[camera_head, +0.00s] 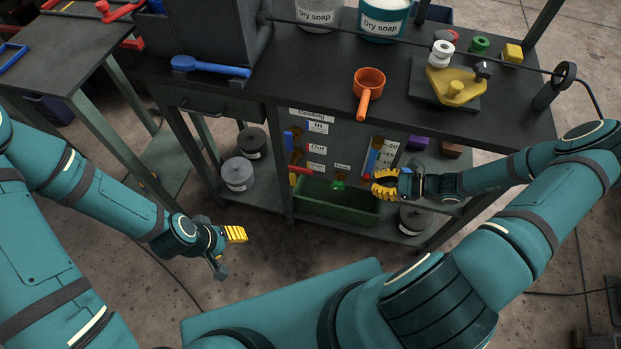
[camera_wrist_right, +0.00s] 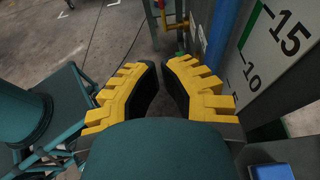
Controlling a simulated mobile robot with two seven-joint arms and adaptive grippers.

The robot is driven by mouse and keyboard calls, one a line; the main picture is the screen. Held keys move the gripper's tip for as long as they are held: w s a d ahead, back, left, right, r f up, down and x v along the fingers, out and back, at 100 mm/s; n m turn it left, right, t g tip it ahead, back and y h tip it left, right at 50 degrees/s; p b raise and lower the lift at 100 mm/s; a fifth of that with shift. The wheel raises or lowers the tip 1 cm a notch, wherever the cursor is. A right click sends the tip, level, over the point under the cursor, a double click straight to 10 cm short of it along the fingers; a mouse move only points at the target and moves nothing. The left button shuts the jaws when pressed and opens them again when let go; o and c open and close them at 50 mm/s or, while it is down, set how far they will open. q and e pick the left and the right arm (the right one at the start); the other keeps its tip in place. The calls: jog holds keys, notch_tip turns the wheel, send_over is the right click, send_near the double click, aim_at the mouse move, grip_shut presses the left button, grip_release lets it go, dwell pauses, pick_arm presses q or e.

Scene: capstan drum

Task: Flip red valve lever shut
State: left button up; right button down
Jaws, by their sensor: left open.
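The red valve lever (camera_head: 300,169) sits on the front panel under the bench, near the "Out" label, and lies roughly level, pointing right. In the right wrist view, a small red piece (camera_wrist_right: 161,4) at the top edge may be this lever. My right gripper (camera_head: 376,186) is in front of the panel, to the right of the lever and apart from it. Its yellow fingers (camera_wrist_right: 160,68) are apart with nothing between them. My left gripper (camera_head: 232,252) is open and empty, low over the floor to the left of the panel.
A green bin (camera_head: 335,205) stands below. A blue-and-red gauge (camera_head: 372,158) is beside my right gripper. Grey weights (camera_head: 238,173) sit on the lower left shelf.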

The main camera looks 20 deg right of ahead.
pick_arm(q)
jog(key=f+b, duration=0.1)
jog(key=f, duration=0.1)
jog(key=b, duration=0.1)
jog(key=shift+w+f+b, duration=0.25)
jog(key=shift+f+b, duration=0.1)
jog(key=shift+f, duration=0.05)
pick_arm(e)
jog(key=x, duration=2)
pick_arm(q)
jog(key=shift+r, duration=0.15)
jog(key=shift+s+r+p, duration=0.15)
jog(key=shift+r+p, duration=0.55)
jog(key=shift+p, duration=0.1)
pick_arm(e)
jog(key=shift+s+d+r+h, duration=0.1)
jog(key=shift+r+h, duration=0.05)
jog(key=shift+h, duration=0.15)
pick_arm(q)
jog(key=shift+r, duration=0.25)
pick_arm(e)
jog(key=shift+r+g, duration=0.1)
jog(key=shift+g, duration=0.2)
